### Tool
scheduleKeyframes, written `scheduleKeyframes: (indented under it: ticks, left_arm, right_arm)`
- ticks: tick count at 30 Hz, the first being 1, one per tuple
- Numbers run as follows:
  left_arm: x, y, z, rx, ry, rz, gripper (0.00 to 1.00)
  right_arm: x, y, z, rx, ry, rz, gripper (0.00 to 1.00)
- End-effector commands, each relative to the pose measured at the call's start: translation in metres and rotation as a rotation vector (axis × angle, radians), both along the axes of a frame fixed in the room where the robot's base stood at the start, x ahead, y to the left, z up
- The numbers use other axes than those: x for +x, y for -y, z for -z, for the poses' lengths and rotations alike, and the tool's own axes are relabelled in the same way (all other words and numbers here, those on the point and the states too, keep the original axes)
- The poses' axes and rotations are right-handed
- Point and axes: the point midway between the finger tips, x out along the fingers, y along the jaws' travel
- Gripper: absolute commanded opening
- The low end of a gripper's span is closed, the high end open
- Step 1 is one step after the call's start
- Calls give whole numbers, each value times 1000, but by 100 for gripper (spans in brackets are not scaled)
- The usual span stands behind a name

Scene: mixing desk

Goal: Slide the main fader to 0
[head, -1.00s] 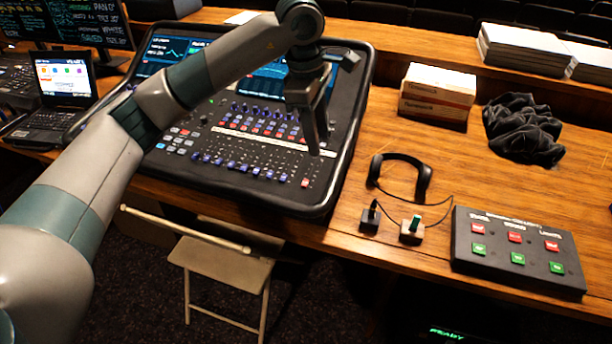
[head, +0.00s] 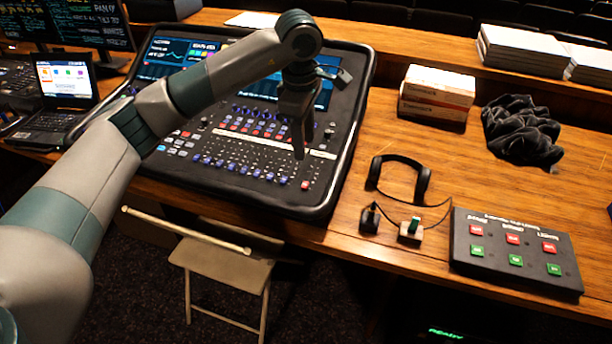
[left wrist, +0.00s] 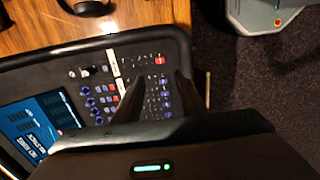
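The mixing desk (head: 335,170) is a black console with screens and rows of blue-capped faders. A red fader cap (head: 305,185) sits at the right end of the fader row, near the console's front right. It also shows in the left wrist view (left wrist: 160,60). I cannot read its scale. My left gripper (head: 298,152) hangs over the console's right part, fingers pointing down, just behind the red cap. In the left wrist view its two fingers (left wrist: 160,78) are apart with nothing held between them, and the red cap lies beyond the tips. My right gripper is not in view.
Headphones (head: 402,172), two small switch boxes (head: 410,232) and a black button panel (head: 515,250) lie right of the console. A white carton (head: 437,95) and dark cloth (head: 522,130) are further back. A folding chair (head: 225,262) stands in front.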

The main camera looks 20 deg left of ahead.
Motion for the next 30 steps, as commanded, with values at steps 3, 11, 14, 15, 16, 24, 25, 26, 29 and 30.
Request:
scheduleKeyframes:
  ticks: [3, 11, 14, 15, 16, 24, 25, 26, 29, 30]
  left_arm:
    - [1, 0, 20, 1, -5, -1, 38]
    - [6, 1, 66, -1, -5, -2, 38]
    - [8, 1, 84, -1, -4, 0, 38]
    - [9, 1, 91, 0, -4, -2, 38]
    - [9, 1, 96, -1, -4, -2, 38]
    - [13, 1, 128, -1, -1, -2, 38]
    - [13, 1, 130, -1, -1, -2, 38]
    - [14, 1, 132, -1, -1, -1, 38]
    - [14, 1, 135, 0, 0, 0, 38]
    - [14, 1, 135, 0, 1, 0, 38]
  right_arm:
    - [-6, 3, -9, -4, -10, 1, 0]
    - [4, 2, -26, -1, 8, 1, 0]
    - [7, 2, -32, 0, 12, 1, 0]
    - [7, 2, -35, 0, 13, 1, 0]
    - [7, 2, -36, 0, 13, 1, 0]
    - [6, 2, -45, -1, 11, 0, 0]
    - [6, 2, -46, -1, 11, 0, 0]
    - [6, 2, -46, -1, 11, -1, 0]
    - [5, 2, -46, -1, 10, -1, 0]
    - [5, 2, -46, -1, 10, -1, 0]
